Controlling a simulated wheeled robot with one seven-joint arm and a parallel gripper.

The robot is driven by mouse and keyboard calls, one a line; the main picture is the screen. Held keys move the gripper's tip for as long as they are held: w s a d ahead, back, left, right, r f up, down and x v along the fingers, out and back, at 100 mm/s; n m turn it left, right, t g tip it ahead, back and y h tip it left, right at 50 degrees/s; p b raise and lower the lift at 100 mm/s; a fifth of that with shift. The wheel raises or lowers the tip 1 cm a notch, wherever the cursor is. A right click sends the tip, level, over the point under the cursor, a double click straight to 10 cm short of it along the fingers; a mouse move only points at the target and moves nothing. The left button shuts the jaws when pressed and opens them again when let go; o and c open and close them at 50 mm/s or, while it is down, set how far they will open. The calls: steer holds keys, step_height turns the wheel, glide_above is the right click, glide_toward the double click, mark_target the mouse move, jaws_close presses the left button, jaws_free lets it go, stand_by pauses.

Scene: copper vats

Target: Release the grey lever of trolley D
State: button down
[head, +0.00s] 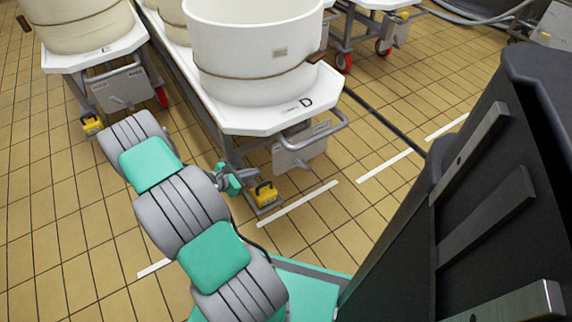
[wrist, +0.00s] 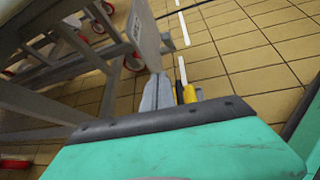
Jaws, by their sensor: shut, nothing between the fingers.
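Trolley D (head: 318,97) stands at the centre of the head view, its white top marked with a D and bearing a large cream vat (head: 252,50). Under its front edge hangs a grey plate (head: 302,150); I cannot clearly make out the grey lever on it. The plate shows nearly edge-on in the wrist view (wrist: 146,32). My gripper (head: 234,181) is shut and empty, low at the left of the plate, apart from it. A yellow block (head: 265,192) sits near the floor just right of my gripper and shows partly behind the fingers in the wrist view (wrist: 189,94).
Trolley E (head: 95,57) stands at the left with its own plate (head: 120,86) and yellow block (head: 92,124). Another trolley (head: 385,4) is at the back. Tiled floor with white dashes (head: 298,204) is clear at the front right. Trolley D's frame bars (wrist: 50,110) are close in the wrist view.

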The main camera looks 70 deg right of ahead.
steer(key=s+n, duration=0.1)
steer(key=s+d+f, duration=0.1)
steer(key=s, duration=0.1)
steer(key=s+n+g+h, duration=0.1)
steer(key=shift+s+d+f+n, duration=0.25)
steer(key=shift+d+n, duration=0.05)
steer(key=shift+d, duration=0.05)
steer(key=b, duration=0.3)
glide_toward(301, 164)
steer(key=d+f, duration=0.2)
steer(key=d, duration=0.1)
steer(key=shift+s+d+r, duration=0.15)
steer(key=shift+s, duration=0.15)
steer(key=shift+r, duration=0.1)
